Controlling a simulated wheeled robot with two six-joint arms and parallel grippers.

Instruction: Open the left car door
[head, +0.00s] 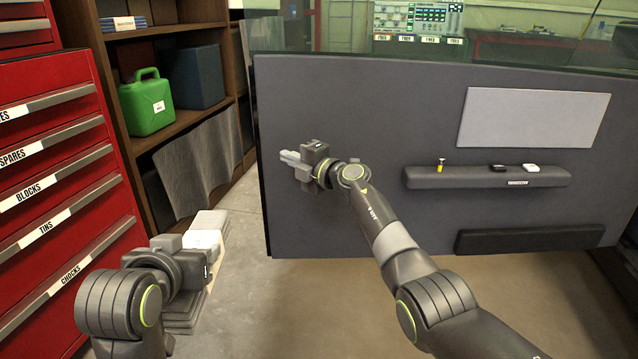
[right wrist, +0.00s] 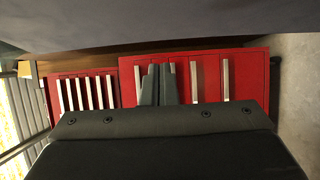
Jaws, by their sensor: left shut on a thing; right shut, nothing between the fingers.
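The car door (head: 330,90) fills the middle and right of the head view. Its dark grey inner face is towards me, with window glass along the top. Its left edge stands clear above the floor, with open space beyond it. My right gripper (head: 290,158) is in front of that face near the left edge, shut and empty; whether it touches the door cannot be told. Its closed fingers (right wrist: 160,85) also show in the right wrist view. My left gripper (head: 183,243) is low at the left, away from the door, shut on a pale thing (head: 203,239) I cannot identify.
A red drawer cabinet (head: 60,150) stands at the left. A brown shelf (head: 190,118) beside it holds a green can (head: 147,103). A stack of pale flat pieces (head: 208,221) lies on the floor by my left gripper. An armrest (head: 440,178) with small items juts from the door.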

